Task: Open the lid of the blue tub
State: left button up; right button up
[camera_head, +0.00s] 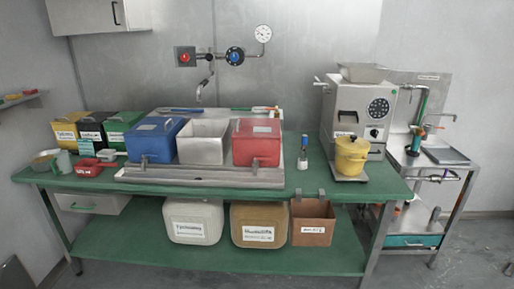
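The blue tub (155,145) stands on the tray at the back middle-left of the green table. Its blue lid (158,126) lies on top and looks closed, with a small handle on it. The tub stands left of a white tub and right of a green box. Neither of my grippers shows in the head view.
An open white tub (204,150) and a red lidded tub (257,150) stand in a row beside the blue tub on the green table (300,186). A yellow bucket (351,157) stands before the grinder (357,112). A faucet (205,82) hangs above the white tub.

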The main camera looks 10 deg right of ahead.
aim_at(150, 126)
jog(key=z, duration=0.3)
jog(key=i+j+z, duration=0.15)
jog(key=z, duration=0.2)
jog(key=i+j+z, duration=0.15)
jog(key=z, duration=0.2)
jog(key=j+z, duration=0.35)
jog(key=i+j+z, duration=0.1)
jog(key=j, duration=0.25)
jog(key=i+j+z, duration=0.15)
jog(key=j, duration=0.2)
jog(key=j+z, duration=0.1)
jog(key=j, duration=0.25)
jog(key=i+j, duration=0.1)
jog(key=j, duration=0.4)
jog(key=i+j+z, duration=0.15)
jog(key=j, duration=0.4)
jog(key=k, duration=0.05)
